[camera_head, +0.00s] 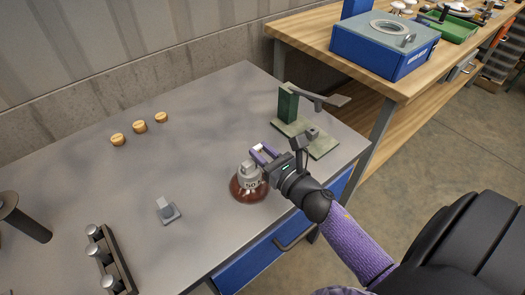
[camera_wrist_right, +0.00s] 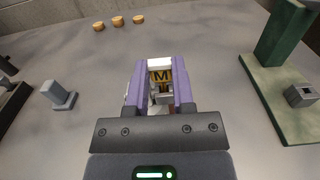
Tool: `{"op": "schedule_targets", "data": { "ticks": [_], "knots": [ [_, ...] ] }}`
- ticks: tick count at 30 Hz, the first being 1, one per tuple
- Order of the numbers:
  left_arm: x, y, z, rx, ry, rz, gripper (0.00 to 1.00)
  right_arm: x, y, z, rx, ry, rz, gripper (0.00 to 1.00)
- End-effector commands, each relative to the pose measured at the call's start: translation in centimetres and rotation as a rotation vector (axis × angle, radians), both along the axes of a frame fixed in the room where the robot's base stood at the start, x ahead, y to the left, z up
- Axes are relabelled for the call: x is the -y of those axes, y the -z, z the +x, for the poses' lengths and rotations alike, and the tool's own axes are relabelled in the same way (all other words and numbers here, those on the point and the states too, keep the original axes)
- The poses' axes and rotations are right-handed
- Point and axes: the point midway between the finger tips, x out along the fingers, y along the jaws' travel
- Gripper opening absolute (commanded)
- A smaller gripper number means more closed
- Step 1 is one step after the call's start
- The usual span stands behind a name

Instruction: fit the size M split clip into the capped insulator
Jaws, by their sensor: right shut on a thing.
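My right gripper (camera_head: 260,153) is shut on the size M split clip (camera_wrist_right: 161,76), which shows a dark M on a yellowish face between the purple fingers. In the head view only a pale bit of the clip shows at the fingertips. The capped insulator (camera_head: 243,192), a glossy brown disc with a grey cap marked 50, stands upright on the grey table, just below and left of the fingers in the picture. Whether the clip touches the cap cannot be told. In the wrist view the gripper mostly hides the insulator. My left gripper is not in view.
A green stand (camera_head: 288,104) with a lever arm is behind the gripper. A small grey block on a plate (camera_head: 167,211) lies left of the insulator. Three yellowish round pieces (camera_head: 140,127) lie farther back. A dark rack with metal cylinders (camera_head: 104,252) is at front left. The table's middle is clear.

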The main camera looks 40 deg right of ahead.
Motion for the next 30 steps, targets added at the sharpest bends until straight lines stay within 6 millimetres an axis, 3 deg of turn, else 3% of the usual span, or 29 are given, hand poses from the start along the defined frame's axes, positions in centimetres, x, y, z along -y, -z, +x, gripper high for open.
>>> {"op": "schedule_targets", "data": {
  "ticks": [8, 9, 15, 24, 30],
  "knots": [
    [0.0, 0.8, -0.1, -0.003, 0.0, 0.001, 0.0, 0.0, 0.8, 0.0, 0.0, 0.0, 0.001, 0.0],
    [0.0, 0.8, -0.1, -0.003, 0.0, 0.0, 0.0, 0.0, 0.8, 0.0, 0.0, 0.0, 0.001, 0.32],
    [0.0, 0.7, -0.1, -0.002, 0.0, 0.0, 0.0, 0.0, 0.7, 0.0, 0.0, 0.0, 0.0, 0.71],
    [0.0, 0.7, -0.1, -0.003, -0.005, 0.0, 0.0, 0.0, 0.7, -0.1, 0.0, 0.0, 0.0, 0.71],
    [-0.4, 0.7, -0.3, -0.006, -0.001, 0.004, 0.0, 0.3, 0.9, -4.6, -0.004, 0.002, 0.002, 0.71]
  ]
}}
